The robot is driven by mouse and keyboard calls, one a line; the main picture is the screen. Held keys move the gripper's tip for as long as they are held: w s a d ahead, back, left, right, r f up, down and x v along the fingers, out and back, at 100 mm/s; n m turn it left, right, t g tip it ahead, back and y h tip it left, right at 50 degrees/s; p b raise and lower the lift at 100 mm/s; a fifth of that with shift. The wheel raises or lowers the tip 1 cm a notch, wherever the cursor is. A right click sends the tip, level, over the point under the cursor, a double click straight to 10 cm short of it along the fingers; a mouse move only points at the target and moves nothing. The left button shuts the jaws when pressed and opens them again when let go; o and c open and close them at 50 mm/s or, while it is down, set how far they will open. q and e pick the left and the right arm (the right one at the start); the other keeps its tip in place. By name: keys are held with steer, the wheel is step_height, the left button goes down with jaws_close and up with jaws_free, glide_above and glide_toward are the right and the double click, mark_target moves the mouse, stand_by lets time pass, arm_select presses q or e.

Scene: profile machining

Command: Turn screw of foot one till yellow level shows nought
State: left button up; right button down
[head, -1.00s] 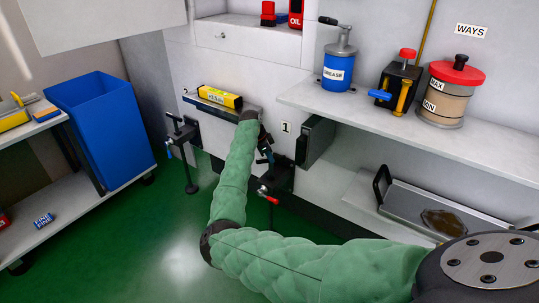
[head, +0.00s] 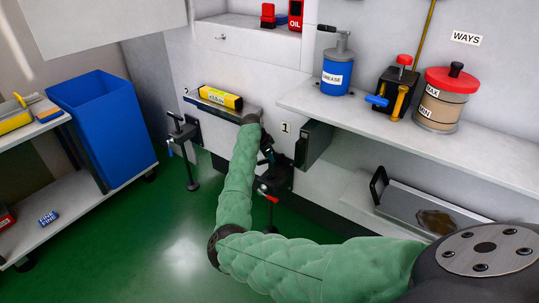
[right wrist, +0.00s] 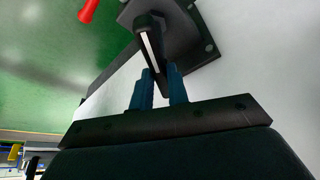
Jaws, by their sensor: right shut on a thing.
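The yellow level (head: 220,97) lies on a ledge of the machine; its reading is too small to make out. Foot one (head: 279,178) is a dark bracket with a red-ended lever, below the label 1 (head: 286,127). My right gripper (head: 266,155) is at the top of this foot, partly hidden by my green-sleeved arm. In the right wrist view its blue fingers (right wrist: 160,88) are shut on a dark flat part of the screw (right wrist: 154,55). My left gripper is not in view.
A second foot (head: 183,140) with a blue lever stands to the left, by a label 2. A shelf at right holds a grease can (head: 337,72), a black device (head: 398,88) and a red-lidded pot (head: 445,100). A tray (head: 405,200) lies below.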

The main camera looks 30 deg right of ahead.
stand_by(0.4)
steer(key=c, duration=1.4)
jaws_free()
steer(key=shift+o, duration=0.2)
steer(key=shift+v, duration=3.95)
